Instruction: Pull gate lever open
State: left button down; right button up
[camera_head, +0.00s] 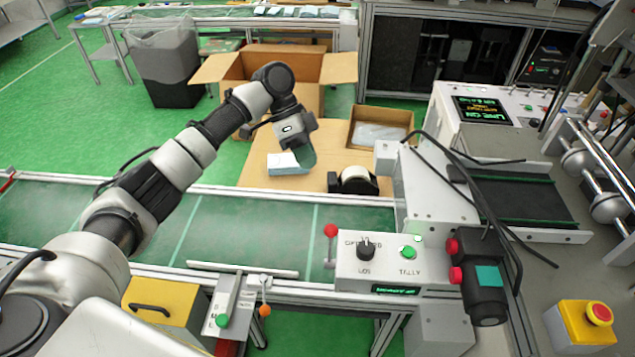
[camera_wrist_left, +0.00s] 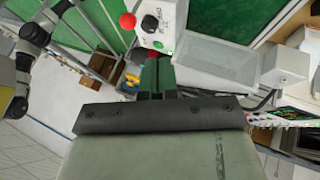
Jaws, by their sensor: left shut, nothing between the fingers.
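A lever with a red ball knob (camera_head: 330,231) stands upright at the left end of the white control box (camera_head: 350,268), beside the conveyor. Its red knob also shows near the top of the left wrist view (camera_wrist_left: 128,20). My right gripper is not in view.
The green conveyor belt (camera_head: 250,230) runs across the front. A black rotary knob (camera_head: 366,251) and green button (camera_head: 408,253) sit on the control box. A white machine housing (camera_head: 425,185) stands right of it.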

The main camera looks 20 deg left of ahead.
pick_arm(q)
jog(key=s+d+f+p, duration=0.4)
jog(key=s+d+f, duration=0.1)
jog(key=f, duration=0.3)
jog(key=shift+s+d+f+p, duration=0.2)
jog(key=shift+s+d+p, duration=0.15)
jog(key=shift+d, duration=0.4)
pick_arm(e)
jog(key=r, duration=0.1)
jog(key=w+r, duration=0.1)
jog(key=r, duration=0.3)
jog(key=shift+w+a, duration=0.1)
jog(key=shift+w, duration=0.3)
pick_arm(q)
jog(key=shift+r, duration=0.1)
